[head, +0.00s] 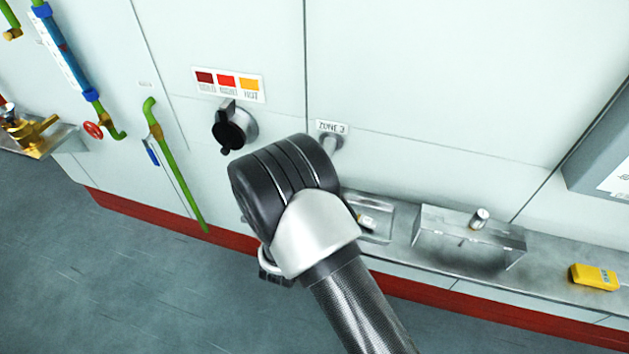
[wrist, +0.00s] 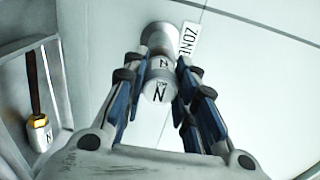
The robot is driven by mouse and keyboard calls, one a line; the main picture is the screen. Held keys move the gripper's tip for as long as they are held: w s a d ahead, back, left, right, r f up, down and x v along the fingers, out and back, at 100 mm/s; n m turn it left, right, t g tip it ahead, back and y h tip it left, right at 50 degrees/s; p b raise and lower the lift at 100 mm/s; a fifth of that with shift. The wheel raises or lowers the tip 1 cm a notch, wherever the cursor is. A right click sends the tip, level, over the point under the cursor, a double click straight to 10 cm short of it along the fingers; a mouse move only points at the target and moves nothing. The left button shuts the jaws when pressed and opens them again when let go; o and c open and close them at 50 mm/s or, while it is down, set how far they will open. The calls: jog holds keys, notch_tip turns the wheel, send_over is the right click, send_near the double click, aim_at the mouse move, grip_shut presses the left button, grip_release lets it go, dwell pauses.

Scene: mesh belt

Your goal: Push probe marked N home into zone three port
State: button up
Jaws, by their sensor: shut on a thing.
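The silver cylindrical probe (wrist: 158,90) shows an N on its near end face and another on its side in the wrist view. My gripper (wrist: 165,64) is shut on it, a finger on each side. The zone three port (wrist: 157,37) is a round grey boss on the wall directly beyond the probe. The probe lines up with it, but I cannot tell how deep it sits. The port's label (head: 332,127) reads "ZONE 3" in the head view, with part of the port (head: 331,144) below it. My arm hides the gripper and probe there.
A tray (head: 385,205) on the wall ledge holds another N-marked piece (wrist: 40,133). Right of it are a metal stand (head: 465,232) with a silver cylinder (head: 480,216) and a yellow device (head: 593,276). A black rotary handle (head: 232,130) juts out left of the port.

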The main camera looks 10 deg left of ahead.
jog(key=o, duration=1.1)
jog(key=s, duration=0.8)
jog(key=s+a, duration=0.1)
jog(key=s, duration=0.3)
jog(key=shift+d, duration=0.1)
